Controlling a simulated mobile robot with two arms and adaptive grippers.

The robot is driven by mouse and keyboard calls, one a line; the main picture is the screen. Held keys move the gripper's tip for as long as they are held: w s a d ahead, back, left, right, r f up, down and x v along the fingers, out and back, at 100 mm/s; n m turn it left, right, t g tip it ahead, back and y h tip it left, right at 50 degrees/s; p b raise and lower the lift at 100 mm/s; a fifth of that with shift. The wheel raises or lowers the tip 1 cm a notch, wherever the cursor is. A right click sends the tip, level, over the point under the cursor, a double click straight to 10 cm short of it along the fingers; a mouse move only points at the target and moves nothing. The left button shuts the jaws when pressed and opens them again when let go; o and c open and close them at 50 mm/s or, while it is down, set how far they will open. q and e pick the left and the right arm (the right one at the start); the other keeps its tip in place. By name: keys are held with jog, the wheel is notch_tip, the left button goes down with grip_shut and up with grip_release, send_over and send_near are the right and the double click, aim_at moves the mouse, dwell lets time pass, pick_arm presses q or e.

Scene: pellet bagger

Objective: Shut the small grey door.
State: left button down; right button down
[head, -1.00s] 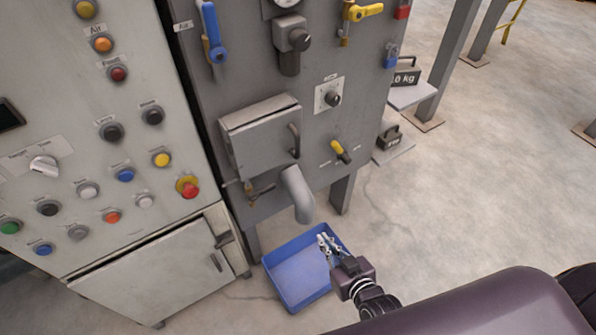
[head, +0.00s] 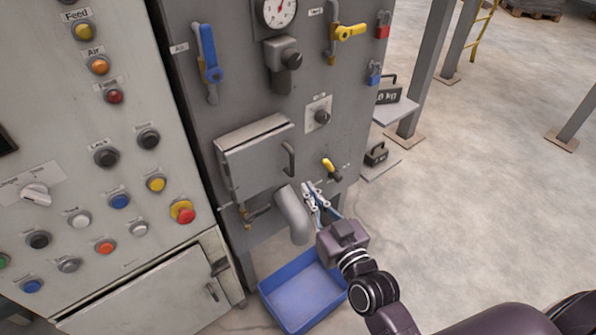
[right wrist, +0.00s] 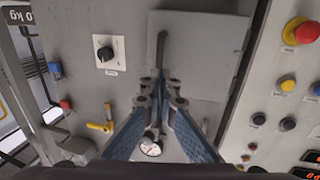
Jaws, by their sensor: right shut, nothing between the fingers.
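The small grey door (head: 258,165), with a dark bar handle (head: 289,159) at its right side, is on the grey machine panel. It stands out from the panel, with a dark line along its top edge; how far it is open I cannot tell. In the right wrist view the door (right wrist: 212,62) appears upside down, with its handle (right wrist: 161,52) just beyond the fingertips. My right gripper (head: 314,194) is shut and empty, below and right of the handle, apart from it in the head view. It also shows in the right wrist view (right wrist: 160,88). My left gripper is not in view.
A grey spout (head: 292,214) sticks out below the door, close left of my right gripper. A blue bin (head: 303,292) lies on the floor under it. A yellow lever (head: 329,169) and a black knob (head: 321,117) are to the right.

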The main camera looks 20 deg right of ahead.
aim_at(293, 166)
jog(key=w, duration=0.4)
jog(key=w+p, duration=0.1)
jog(key=w, duration=0.1)
jog(key=shift+w+a, duration=0.35)
jog(key=shift+a, duration=0.05)
jog(key=shift+w+n+y, duration=0.3)
jog(key=shift+w, duration=0.3)
jog(key=shift+d+r, duration=0.1)
jog(key=shift+r, duration=0.1)
jog(key=shift+r, duration=0.1)
